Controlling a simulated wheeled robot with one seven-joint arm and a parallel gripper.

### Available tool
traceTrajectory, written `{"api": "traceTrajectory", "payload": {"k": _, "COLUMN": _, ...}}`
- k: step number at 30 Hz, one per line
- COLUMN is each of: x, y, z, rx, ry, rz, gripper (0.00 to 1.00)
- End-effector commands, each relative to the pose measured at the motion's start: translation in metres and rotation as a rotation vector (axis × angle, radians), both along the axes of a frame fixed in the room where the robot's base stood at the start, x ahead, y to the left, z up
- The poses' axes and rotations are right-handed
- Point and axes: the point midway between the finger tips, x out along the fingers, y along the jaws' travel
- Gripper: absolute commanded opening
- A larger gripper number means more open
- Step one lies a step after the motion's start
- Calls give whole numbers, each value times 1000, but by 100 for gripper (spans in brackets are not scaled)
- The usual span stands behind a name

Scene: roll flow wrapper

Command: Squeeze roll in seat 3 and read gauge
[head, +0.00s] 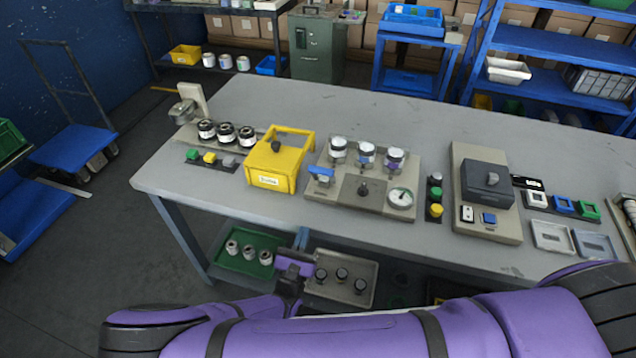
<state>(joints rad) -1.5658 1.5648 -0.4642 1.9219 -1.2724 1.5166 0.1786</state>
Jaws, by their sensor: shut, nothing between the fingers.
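A grey fixture plate (330,198) sits mid-table. Along its back edge stand three upright white-and-dark rolls: left (338,149), middle (367,154) and right (396,159). Seat numbers are not readable, so I cannot tell which is seat 3. A round white gauge (401,198) is at the plate's front right; its reading is too small to make out. A black knob (363,188) is at the front middle, and a blue-topped part (321,173) at the left. My gripper (303,238) is low at the table's front edge, shut and empty, apart from the rolls.
A yellow box (272,182) stands left of the plate, beside several black-and-white rolls (226,133). Coloured buttons (436,196) and a grey machine (487,184) stand right. Trays (340,290) with small parts lie below the table. The table's back (300,105) is clear.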

Motion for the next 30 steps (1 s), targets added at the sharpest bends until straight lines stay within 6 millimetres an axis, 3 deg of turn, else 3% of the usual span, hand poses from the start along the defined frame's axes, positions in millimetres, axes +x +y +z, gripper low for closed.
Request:
{"api": "traceTrajectory", "payload": {"k": 14, "x": 8, "y": -3, "z": 5, "rx": 0, "ry": 1, "rz": 0, "gripper": 0}}
{"api": "traceTrajectory", "payload": {"k": 30, "x": 86, "y": -32, "z": 49, "rx": -1, "ry": -1, "rz": -1, "gripper": 0}}
